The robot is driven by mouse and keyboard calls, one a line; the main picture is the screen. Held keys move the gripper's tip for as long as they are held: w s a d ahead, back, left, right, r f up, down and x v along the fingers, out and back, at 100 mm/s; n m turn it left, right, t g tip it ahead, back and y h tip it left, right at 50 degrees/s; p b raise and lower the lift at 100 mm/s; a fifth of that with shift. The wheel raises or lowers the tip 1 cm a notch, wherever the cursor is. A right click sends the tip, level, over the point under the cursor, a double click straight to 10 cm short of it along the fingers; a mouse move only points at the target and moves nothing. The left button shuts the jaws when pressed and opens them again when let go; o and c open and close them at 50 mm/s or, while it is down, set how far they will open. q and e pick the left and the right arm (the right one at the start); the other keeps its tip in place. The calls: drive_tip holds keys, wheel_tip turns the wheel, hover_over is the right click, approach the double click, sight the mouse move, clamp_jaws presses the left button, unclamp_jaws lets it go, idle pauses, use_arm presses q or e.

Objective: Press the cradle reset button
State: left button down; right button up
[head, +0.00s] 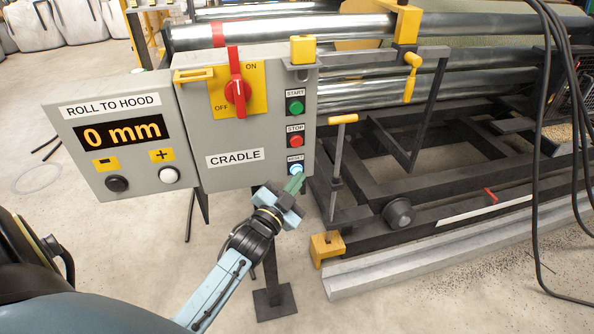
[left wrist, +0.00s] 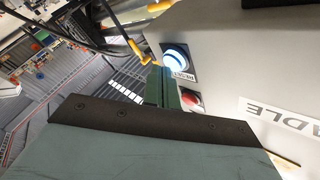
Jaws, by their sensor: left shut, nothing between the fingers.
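The grey CRADLE control box (head: 215,135) stands in the middle of the head view. Its reset button (head: 296,169), white-blue and lit, is the lowest of three on the right side. The red STOP button (head: 295,141) and green START button (head: 295,107) are above it. My left gripper (head: 295,184) is shut and empty, its green fingertips just below the reset button. In the left wrist view the lit reset button (left wrist: 175,57) is just beyond the fingertips (left wrist: 163,80); I cannot tell whether they touch. My right gripper is not in view.
A ROLL TO HOOD panel (head: 118,134) reading 0 mm adjoins the box on the left. A red rotary switch (head: 235,91) is on the box. The roller machine frame (head: 430,160) and a yellow-handled lever (head: 343,119) stand to the right. Cables (head: 545,150) hang at far right.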

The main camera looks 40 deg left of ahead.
use_arm(q)
drive_tip(key=shift+w+a, duration=0.25)
drive_tip(key=shift+a, duration=0.1)
idle(0.4)
idle(0.3)
drive_tip(key=shift+s+d+p, duration=0.4)
drive_tip(key=shift+s+d, duration=0.15)
drive_tip(key=shift+d, duration=0.1)
drive_tip(key=s+d+p, duration=0.1)
drive_tip(key=d, duration=0.1)
drive_tip(key=s+d, duration=0.2)
drive_tip(key=shift+s+p, duration=0.1)
drive_tip(key=shift+p, duration=0.3)
drive_tip(key=shift+a, duration=0.1)
idle(0.6)
